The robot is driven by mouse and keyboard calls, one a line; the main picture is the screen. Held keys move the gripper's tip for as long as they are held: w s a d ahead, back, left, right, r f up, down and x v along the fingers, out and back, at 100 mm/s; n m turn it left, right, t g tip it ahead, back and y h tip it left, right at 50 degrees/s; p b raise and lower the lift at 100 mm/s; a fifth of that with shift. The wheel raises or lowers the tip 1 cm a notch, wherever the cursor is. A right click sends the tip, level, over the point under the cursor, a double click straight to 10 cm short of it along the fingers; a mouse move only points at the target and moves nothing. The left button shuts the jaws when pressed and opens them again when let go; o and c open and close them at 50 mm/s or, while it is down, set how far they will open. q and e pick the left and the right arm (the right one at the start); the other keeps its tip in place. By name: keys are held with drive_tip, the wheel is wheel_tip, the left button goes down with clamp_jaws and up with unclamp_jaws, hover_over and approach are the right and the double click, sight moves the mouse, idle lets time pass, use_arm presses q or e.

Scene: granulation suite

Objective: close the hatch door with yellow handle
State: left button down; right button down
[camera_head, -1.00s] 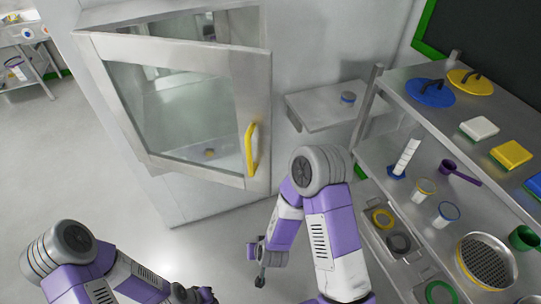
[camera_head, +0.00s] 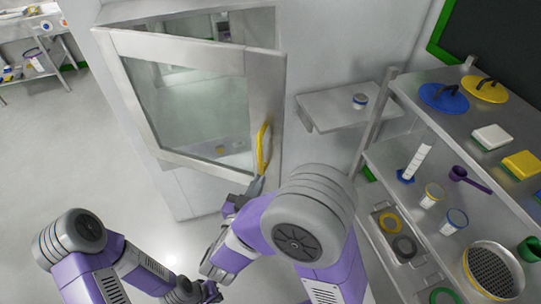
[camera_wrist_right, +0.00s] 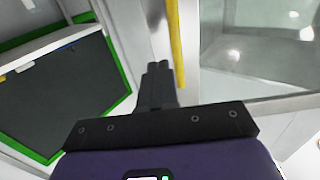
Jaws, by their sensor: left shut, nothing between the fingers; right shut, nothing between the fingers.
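The hatch door (camera_head: 268,95) is a pale metal frame around a glass pane. It stands ajar, with the chamber opening visible behind its top edge. Its upright yellow handle (camera_head: 263,148) is on the right side of the frame. My right gripper (camera_head: 257,184) is shut and empty, just below the handle's lower end. In the right wrist view, the shut fingers (camera_wrist_right: 158,68) point up beside the yellow handle (camera_wrist_right: 176,45); I cannot tell if they touch. My left gripper (camera_head: 212,292) is shut and empty, low in the picture, away from the door.
A small wall shelf (camera_head: 325,112) with a round container (camera_head: 360,101) is right of the door. A steel rack (camera_head: 375,155) with lids, sieves, cups and scoops stands further right, close to my right arm. The floor (camera_head: 70,150) at left is clear.

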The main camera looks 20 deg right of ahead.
sight(274, 149)
use_arm(q)
drive_tip(key=shift+r, duration=0.25)
use_arm(e)
drive_tip(key=x, duration=1)
drive_tip(key=shift+w, duration=0.15)
